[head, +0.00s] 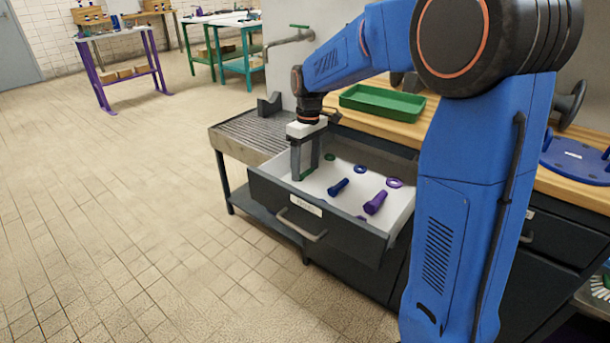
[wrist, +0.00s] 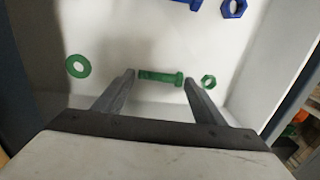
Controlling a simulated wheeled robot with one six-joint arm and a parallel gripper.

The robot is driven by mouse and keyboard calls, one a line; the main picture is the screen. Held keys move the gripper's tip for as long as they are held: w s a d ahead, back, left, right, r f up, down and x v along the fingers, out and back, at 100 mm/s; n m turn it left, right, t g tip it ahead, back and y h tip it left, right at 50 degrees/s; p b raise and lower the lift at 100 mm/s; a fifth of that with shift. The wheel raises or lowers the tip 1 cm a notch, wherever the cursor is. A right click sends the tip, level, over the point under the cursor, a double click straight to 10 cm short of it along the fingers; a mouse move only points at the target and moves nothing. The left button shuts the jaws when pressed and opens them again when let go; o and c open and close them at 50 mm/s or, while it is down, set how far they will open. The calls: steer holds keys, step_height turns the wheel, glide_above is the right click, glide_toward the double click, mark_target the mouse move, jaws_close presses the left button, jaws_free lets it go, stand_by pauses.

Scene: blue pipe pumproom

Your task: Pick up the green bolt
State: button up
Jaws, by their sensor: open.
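The green bolt (wrist: 160,77) lies on the white floor of the open drawer, seen in the wrist view between my two fingertips. My gripper (wrist: 158,78) is open, with one finger to each side of the bolt's ends. In the head view my gripper (head: 304,172) points down into the left part of the drawer (head: 336,222). There the fingers largely hide the bolt. I cannot tell whether the fingers touch the drawer floor.
A green washer (wrist: 77,66) lies left of the bolt and a green nut (wrist: 208,81) to its right. A blue bolt (head: 338,187) and a purple bolt (head: 375,202) lie in the same drawer. A green tray (head: 382,101) stands on the wooden worktop behind. The drawer walls surround my gripper.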

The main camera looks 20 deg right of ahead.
steer(key=c, duration=0.9)
steer(key=shift+r, duration=0.15)
